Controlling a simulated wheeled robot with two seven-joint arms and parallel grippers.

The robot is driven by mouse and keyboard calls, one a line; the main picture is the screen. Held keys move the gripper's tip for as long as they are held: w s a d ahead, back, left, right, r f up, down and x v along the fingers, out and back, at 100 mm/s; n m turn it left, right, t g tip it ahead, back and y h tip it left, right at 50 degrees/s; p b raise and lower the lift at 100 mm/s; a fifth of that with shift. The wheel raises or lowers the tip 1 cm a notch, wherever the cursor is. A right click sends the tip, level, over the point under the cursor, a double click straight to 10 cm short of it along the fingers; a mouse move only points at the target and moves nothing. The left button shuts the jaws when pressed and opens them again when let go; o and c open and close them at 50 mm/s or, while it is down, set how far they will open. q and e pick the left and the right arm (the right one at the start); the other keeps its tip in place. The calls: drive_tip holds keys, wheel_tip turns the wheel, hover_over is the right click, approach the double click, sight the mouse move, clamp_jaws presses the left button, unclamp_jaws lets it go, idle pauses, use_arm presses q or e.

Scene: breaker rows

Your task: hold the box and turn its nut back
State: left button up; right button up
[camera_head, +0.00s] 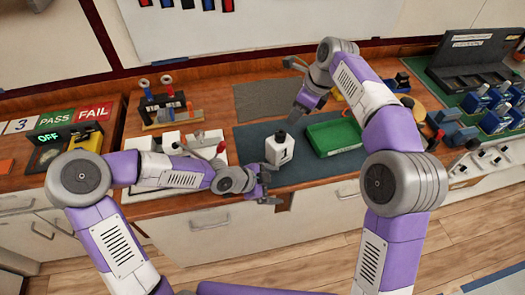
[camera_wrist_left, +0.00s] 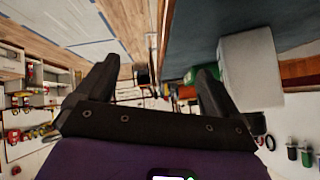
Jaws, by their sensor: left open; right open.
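A white box (camera_head: 280,152) stands upright on the dark blue mat (camera_head: 250,134) in the head view, with a dark cap-like part (camera_head: 281,136) on top that looks like its nut. My left gripper (camera_head: 272,194) is open and empty at the counter's front edge, just in front of the box and apart from it. In the left wrist view the open fingers (camera_wrist_left: 155,80) have nothing between them, and a pale grey block that looks like the box (camera_wrist_left: 252,68) is to their right. My right gripper (camera_head: 299,112) is open above the mat's back edge, behind and right of the box, not touching it.
A green tray (camera_head: 334,137) lies right of the box on the mat. A white tray with tools (camera_head: 213,148) is to the left, behind my left forearm. A tool rack (camera_head: 165,112) stands further back. A grey mat (camera_head: 262,98) at the back is bare.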

sight(270, 150)
use_arm(q)
drive_tip(key=w+a+r+n+t, duration=0.1)
drive_tip(key=w+r, duration=0.1)
drive_tip(key=w+a+r+n+t, duration=0.1)
drive_tip(key=w+a+r+t, duration=0.1)
drive_tip(key=r, duration=0.1)
drive_tip(key=w+a+r+n+t, duration=0.1)
drive_tip(key=w+r, duration=0.1)
drive_tip(key=w, duration=0.1)
drive_tip(key=shift+w+a+r+n+t, duration=0.1)
drive_tip(key=shift+a+r+n+t, duration=0.15)
drive_tip(key=shift+a+n+t, duration=0.1)
drive_tip(key=shift+w+d+f+n+h, duration=0.1)
drive_tip(key=shift+w+f+n+h, duration=0.5)
drive_tip(key=shift+w+f+n, duration=0.35)
drive_tip(key=shift+w+d+f+n+h, duration=0.15)
drive_tip(key=shift+f+n, duration=0.15)
drive_tip(key=shift+f, duration=0.15)
drive_tip(key=shift+w+d+f+n+h, duration=0.15)
drive_tip(key=shift+f+n, duration=0.15)
drive_tip(key=shift+f, duration=0.25)
drive_tip(key=x, duration=0.7)
drive_tip(key=shift+d+f, duration=0.1)
drive_tip(key=shift+d, duration=0.05)
